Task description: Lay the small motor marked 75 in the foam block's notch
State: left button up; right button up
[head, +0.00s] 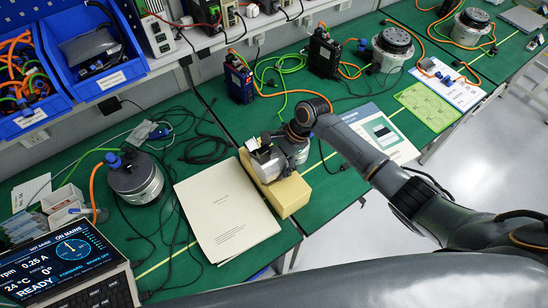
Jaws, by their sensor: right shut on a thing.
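The pale yellow foam block (289,197) lies on the green bench mat, just right of a large sheaf of cream paper. My right gripper (262,153) is over the top of the block, with its arm reaching in from the right. It is shut on a small light grey motor (266,169), which is at the block's upper side. The gripper and motor hide the notch, and I cannot tell whether the motor touches the foam. The number on the motor is not readable. My left gripper is not in view.
The cream papers (225,210) lie left of the block. A larger round motor (136,180) with cables stands further left, behind a display (65,262). A printed sheet (380,135) lies right of the block. Drive boxes (323,55) and cables line the back.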

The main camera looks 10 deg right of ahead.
jog(key=shift+w+a+f, duration=0.1)
jog(key=shift+w+f, duration=0.05)
jog(key=shift+f, duration=0.1)
jog(key=shift+f, duration=0.2)
dwell(0.4)
jog(key=o, duration=1.4)
jog(key=shift+s, duration=0.2)
jog(key=shift+o, duration=0.5)
jog(key=shift+s+f, duration=0.15)
jog(key=shift+f, duration=0.15)
jog(key=shift+r, duration=0.1)
jog(key=shift+r, duration=0.25)
